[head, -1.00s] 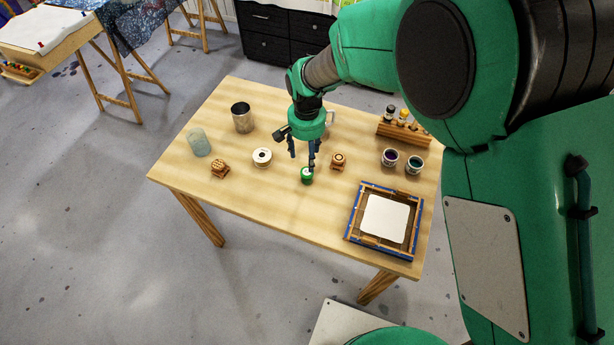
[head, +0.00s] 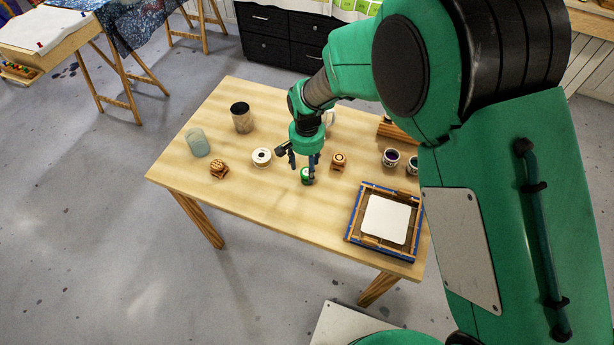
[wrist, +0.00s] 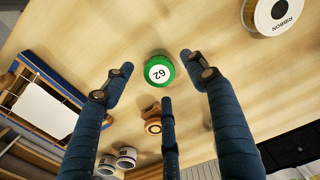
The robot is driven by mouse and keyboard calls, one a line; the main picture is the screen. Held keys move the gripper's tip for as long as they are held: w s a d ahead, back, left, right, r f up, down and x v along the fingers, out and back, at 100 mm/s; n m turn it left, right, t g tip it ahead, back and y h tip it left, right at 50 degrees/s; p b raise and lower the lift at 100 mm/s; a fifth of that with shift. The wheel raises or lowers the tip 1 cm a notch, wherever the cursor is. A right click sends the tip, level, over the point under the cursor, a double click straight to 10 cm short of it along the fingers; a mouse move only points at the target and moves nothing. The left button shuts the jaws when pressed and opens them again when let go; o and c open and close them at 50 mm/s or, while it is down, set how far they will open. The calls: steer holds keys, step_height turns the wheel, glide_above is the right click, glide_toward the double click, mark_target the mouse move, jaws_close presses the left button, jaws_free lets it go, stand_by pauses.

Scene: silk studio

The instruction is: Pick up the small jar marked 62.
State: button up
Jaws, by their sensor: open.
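The small jar (wrist: 159,71) is green with a white lid marked 62. It stands on the wooden table (head: 255,205) and shows upside down in the wrist view. In the head view the jar (head: 305,175) is partly hidden by a finger. My gripper (wrist: 158,85) is open, its blue fingers spread around and above the jar. In the head view my gripper (head: 303,170) hangs over the jar from behind. Nothing is between the fingers in its grip; I cannot tell whether any finger touches the jar.
A ribbon spool (head: 261,157) and a carved wooden block (head: 219,168) are left of the jar. Another wooden stamp (head: 338,161) is close on its right. A blue-edged frame (head: 352,230) lies at front right. The table front is clear.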

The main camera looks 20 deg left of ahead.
mark_target(307, 172)
steer(key=shift+w+f+b, duration=0.1)
steer(key=shift+f+b, duration=0.6)
steer(key=shift+f, duration=1.75)
steer(key=c, duration=1.3)
